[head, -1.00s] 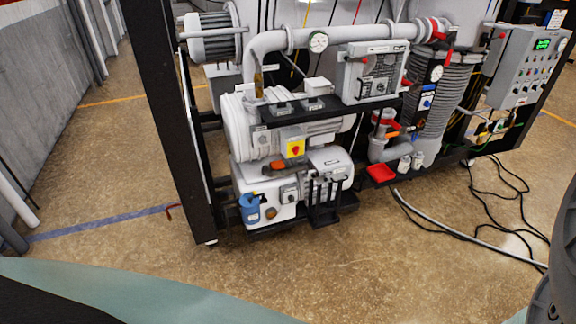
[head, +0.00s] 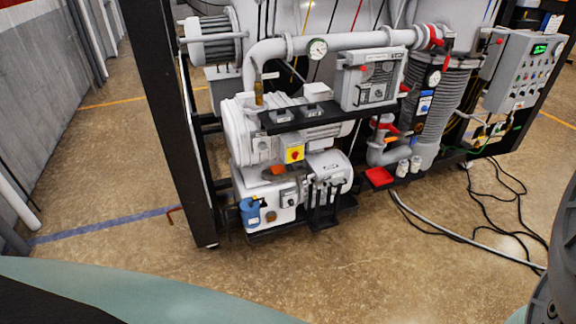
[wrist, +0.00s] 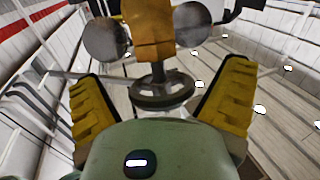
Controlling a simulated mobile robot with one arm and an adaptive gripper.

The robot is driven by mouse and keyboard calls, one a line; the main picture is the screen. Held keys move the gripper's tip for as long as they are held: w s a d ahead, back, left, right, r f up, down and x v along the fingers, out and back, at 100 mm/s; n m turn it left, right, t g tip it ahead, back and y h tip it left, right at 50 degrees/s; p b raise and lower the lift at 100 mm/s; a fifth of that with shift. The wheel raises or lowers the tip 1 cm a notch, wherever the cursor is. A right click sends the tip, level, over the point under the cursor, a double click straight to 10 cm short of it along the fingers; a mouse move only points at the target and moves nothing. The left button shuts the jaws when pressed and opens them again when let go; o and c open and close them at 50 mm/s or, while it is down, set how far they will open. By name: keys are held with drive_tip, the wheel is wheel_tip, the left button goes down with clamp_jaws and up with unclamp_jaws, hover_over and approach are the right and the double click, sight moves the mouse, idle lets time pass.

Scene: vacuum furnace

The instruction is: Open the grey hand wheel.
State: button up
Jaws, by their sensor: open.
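In the wrist view, the grey hand wheel (wrist: 162,97) is a round ring on a short stem below an orange-yellow valve body (wrist: 149,30). My gripper (wrist: 163,85) is open, with one yellow ridged pad on each side of the wheel. Gaps show between the pads and the rim, and I see no clear contact. The green-grey palm of my gripper lies below the wheel in the picture and comes close to its lower rim. I cannot make out this wheel or my gripper in the head view.
In the head view, a pump unit (head: 290,130) stands in a black frame (head: 170,120). A control box (head: 522,70) is at the right, with loose cables (head: 500,215) on the floor. Two round metal discs (wrist: 192,24) flank the valve body in the wrist view. Open floor (head: 330,270) lies in front.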

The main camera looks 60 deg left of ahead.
drive_tip(key=shift+c, duration=0.4)
drive_tip(key=c, duration=1.1)
